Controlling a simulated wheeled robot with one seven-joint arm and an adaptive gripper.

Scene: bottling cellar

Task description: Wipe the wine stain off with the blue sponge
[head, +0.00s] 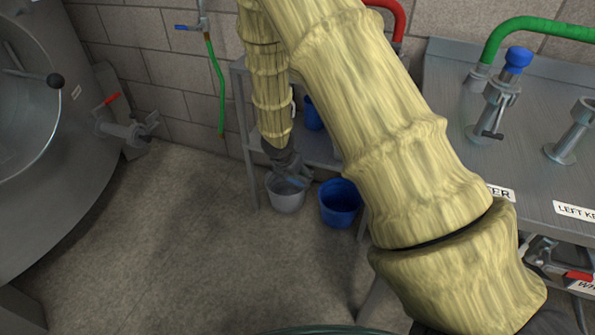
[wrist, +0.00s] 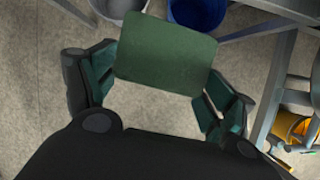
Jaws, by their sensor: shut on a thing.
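My gripper (head: 287,163) points down near the floor at the back, close above the grey bucket, in the head view. In the wrist view its fingers (wrist: 163,88) are shut on a flat green pad with rounded corners (wrist: 165,56). The pad looks green, not blue; whether it is the sponge, with a blue part hidden, I cannot tell. In the head view the pad is not clearly visible. I see no wine stain in either view.
A grey bucket (head: 287,199) and a blue bucket (head: 341,208) stand on the floor by a metal shelf rack (head: 240,100). A steel bench (head: 475,160) with valves is at right, a large steel tank (head: 60,190) at left. Open floor lies between.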

